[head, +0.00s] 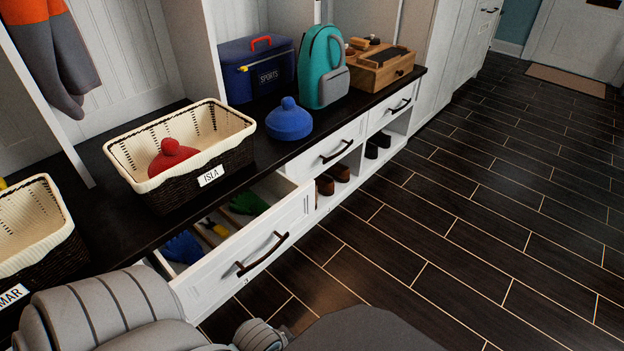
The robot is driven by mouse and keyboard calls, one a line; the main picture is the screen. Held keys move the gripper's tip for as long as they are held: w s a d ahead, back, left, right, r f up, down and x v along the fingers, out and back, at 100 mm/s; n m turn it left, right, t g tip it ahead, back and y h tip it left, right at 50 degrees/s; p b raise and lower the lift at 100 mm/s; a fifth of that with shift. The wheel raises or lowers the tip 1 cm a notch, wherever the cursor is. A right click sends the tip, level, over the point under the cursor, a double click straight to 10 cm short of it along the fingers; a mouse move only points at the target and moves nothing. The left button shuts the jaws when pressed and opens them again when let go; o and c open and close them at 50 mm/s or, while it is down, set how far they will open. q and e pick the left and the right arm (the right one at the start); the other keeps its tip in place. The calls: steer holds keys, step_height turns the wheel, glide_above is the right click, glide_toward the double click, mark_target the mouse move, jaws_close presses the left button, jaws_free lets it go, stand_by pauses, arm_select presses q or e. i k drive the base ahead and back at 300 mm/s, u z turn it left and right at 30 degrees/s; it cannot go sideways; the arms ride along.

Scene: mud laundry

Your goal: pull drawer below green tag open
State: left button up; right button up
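A white drawer (225,268) with a dark bar handle (262,254) is pulled out of the bench at lower centre. Two more white drawer fronts, one in the middle (318,158) and one farther right (385,114), look shut. I cannot make out a green tag on any drawer. My grey arm shows at the bottom left and covers the bench's near end. Neither of my grippers is in view.
On the dark bench top (290,148) stand a basket labelled ISLA (218,190), another basket (60,255), a blue hat (289,122), a teal backpack (318,62), a blue sports bag (245,90) and a wooden box (375,75). Shoes (340,172) sit below. The dark floor (450,220) is clear.

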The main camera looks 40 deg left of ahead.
mark_target(251, 240)
steer(key=z, duration=0.1)
steer(key=i, duration=1.15)
steer(key=u, duration=1.8)
